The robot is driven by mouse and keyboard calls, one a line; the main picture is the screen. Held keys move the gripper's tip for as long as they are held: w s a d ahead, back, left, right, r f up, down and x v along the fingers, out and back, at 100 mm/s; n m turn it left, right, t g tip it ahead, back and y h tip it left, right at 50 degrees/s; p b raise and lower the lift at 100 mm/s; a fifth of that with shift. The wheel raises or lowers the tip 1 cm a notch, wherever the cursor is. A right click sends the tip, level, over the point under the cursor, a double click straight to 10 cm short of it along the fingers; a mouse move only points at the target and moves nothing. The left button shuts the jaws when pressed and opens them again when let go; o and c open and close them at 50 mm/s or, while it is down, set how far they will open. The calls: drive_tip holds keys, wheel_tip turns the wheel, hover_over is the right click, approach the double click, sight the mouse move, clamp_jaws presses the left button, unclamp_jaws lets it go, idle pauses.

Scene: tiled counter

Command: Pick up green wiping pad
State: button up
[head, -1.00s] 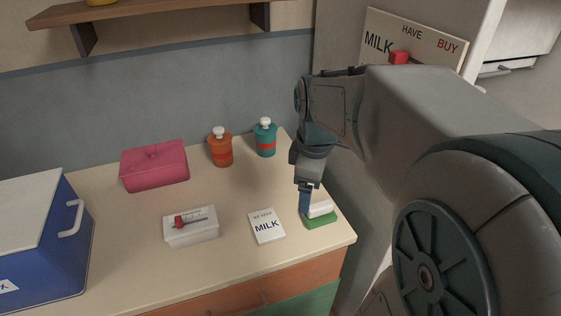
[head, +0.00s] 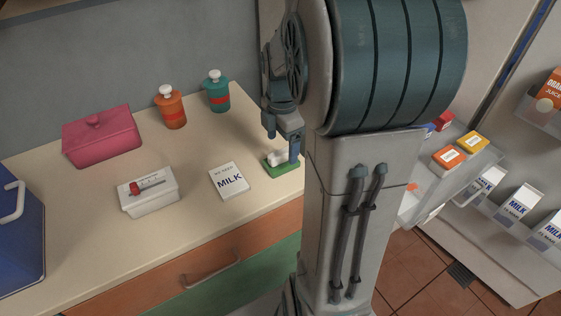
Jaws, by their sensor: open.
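The green wiping pad (head: 283,171) lies on the counter near its right end. It has a green base and a pale upper part. My gripper (head: 282,148) is open and points down right over the pad. One finger stands at the right of the pale part, and the other shows higher up at the left. The gripper partly covers the pad, and I cannot tell whether the fingers touch it.
A white milk card (head: 229,181) lies left of the pad. Orange (head: 171,108) and teal (head: 217,92) bottles stand behind. Shelves with cartons (head: 515,203) are at right.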

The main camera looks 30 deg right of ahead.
sight(281, 151)
drive_tip(key=shift+w+d+f, duration=0.1)
drive_tip(key=shift+w+f, duration=0.05)
drive_tip(key=shift+f, duration=1.4)
drive_tip(key=shift+w+f, duration=0.15)
drive_tip(key=shift+f, duration=1.35)
drive_tip(key=c, duration=1.1)
